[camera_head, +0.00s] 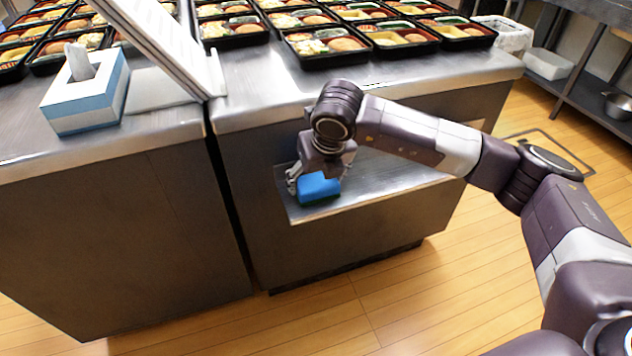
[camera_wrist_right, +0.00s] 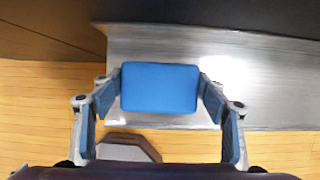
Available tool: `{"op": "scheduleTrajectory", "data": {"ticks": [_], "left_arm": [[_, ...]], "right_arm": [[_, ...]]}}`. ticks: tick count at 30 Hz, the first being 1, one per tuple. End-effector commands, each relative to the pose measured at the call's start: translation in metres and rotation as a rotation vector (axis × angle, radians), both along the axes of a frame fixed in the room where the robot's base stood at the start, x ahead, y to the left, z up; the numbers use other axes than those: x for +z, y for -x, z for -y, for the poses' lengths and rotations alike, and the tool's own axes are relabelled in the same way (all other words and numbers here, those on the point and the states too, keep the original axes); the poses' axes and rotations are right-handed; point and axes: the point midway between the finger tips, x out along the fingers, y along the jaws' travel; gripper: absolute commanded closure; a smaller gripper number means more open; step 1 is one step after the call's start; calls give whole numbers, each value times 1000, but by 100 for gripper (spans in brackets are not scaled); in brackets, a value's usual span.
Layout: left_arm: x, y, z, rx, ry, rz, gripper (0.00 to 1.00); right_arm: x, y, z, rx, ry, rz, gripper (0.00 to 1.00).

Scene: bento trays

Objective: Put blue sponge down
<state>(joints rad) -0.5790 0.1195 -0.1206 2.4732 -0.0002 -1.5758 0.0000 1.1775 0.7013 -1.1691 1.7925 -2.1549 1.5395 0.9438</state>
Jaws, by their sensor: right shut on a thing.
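The blue sponge (camera_head: 318,188) is held in my right gripper (camera_head: 304,184) over the low steel shelf (camera_head: 375,196) on the front of the counter. In the right wrist view the sponge (camera_wrist_right: 160,87) sits between the two fingers of my right gripper (camera_wrist_right: 160,92), which are shut on its left and right sides. The shelf (camera_wrist_right: 265,85) lies beneath it, with the sponge close to the shelf's front edge. I cannot tell whether the sponge touches the shelf. My left gripper is not in view.
A tissue box (camera_head: 88,92) stands on the left counter. Several bento trays (camera_head: 325,48) fill the counter top behind. A white panel (camera_head: 165,45) stands at the gap between the counters. The shelf is bare to the right of the sponge.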

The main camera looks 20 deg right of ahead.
Motion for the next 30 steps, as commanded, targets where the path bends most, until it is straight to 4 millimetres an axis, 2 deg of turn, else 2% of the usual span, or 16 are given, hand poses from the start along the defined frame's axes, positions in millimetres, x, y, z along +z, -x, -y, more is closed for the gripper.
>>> {"op": "scheduleTrajectory", "data": {"ticks": [6,7,11,22,26,30], "left_arm": [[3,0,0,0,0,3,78],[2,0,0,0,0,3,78],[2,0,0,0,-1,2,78],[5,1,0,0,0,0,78],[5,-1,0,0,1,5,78],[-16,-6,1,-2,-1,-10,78]], "right_arm": [[-3,-1,0,0,0,2,58],[-3,0,0,0,0,2,29],[-3,0,0,0,0,1,15],[-6,0,1,-1,2,0,15],[14,7,0,1,-1,5,15],[38,17,2,1,-1,5,15]]}}
